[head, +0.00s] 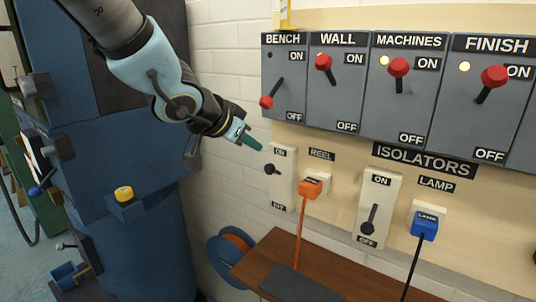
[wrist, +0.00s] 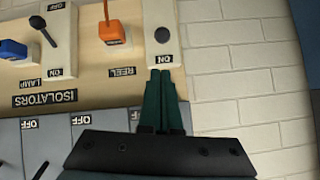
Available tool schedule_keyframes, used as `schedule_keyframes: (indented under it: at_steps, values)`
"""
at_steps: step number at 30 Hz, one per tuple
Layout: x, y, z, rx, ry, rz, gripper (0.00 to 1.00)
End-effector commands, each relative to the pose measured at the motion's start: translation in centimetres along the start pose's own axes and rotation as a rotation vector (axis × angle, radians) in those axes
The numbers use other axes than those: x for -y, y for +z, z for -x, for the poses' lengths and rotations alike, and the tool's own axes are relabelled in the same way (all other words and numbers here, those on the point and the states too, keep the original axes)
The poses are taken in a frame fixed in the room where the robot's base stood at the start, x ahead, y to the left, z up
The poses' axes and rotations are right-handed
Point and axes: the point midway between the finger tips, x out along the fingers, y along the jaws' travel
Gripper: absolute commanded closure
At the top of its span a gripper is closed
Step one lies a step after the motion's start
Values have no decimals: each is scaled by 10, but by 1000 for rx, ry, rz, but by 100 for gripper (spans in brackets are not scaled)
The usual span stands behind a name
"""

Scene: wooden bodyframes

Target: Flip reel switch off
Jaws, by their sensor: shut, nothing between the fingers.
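The reel switch (head: 281,183) is a cream plate on the wall board, left of the REEL label, with ON at its top and OFF at its bottom. Its dark lever (head: 271,169) sticks out in the upper half, nearer ON. In the wrist view, which is upside down, the reel switch's dark round knob (wrist: 162,35) shows beyond the fingertips. My gripper (head: 258,145) is shut and empty, just above and left of the plate's ON end. The wrist view shows its green fingers (wrist: 160,73) together, close to the ON label. I cannot tell whether they touch the plate.
An orange plug (head: 311,188) sits right of the reel switch. The lamp switch (head: 379,190) and blue plug (head: 425,224) are further right. Grey isolator boxes (head: 283,62) with red-knobbed levers hang above. A brown shelf (head: 325,265) is below; a blue machine (head: 130,170) stands left.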

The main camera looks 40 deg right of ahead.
Motion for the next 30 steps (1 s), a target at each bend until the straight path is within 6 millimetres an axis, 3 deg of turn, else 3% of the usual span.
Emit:
schedule_keyframes:
  at_steps: [11,24,30]
  values:
    - [1,2,-8,2,-3,3,100]
    - [0,3,-80,4,-2,2,100]
    - [2,2,-97,3,-3,2,100]
